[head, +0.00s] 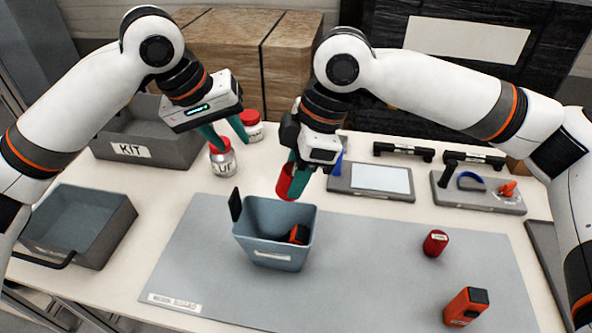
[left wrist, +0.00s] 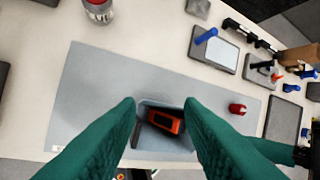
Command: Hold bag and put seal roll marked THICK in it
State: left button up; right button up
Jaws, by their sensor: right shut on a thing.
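The blue-grey open-topped bag (head: 272,258) stands on the grey mat with an unreadable white label and a dark tab at its left. An orange and black item (head: 298,235) lies inside; it also shows in the left wrist view (left wrist: 164,121). My right gripper (head: 296,180) is shut on a red roll (head: 285,183), held above the bag's back rim. No marking on it is readable. Another red roll (head: 435,243) with a small label lies on the mat's right. My left gripper (head: 228,146) is open and empty, above and behind the bag, by the jars.
Red-lidded jars (head: 222,160) stand behind the mat. A KIT tray (head: 140,148) is at the back left and an empty grey bin (head: 78,228) at the left. An orange box (head: 466,306) is at the front right. Tool trays (head: 478,190) line the back right.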

aim_at(238, 212)
pick_arm(q)
jog(key=s+m+y, duration=0.1)
jog(key=s+f+m+y, duration=0.1)
jog(key=s, duration=0.1)
jog(key=s+f+m+g+y, duration=0.1)
jog(key=s, duration=0.1)
jog(key=shift+s+a, duration=0.1)
jog(key=shift+s+a+f, duration=0.1)
jog(key=shift+s+f, duration=0.1)
jog(key=shift+w+f, duration=0.25)
jog(key=shift+f, duration=1.7)
jog(key=shift+w+f, duration=0.25)
jog(key=shift+f, duration=1.7)
jog(key=shift+w+f, duration=0.25)
jog(key=shift+f, duration=1.7)
grip_shut()
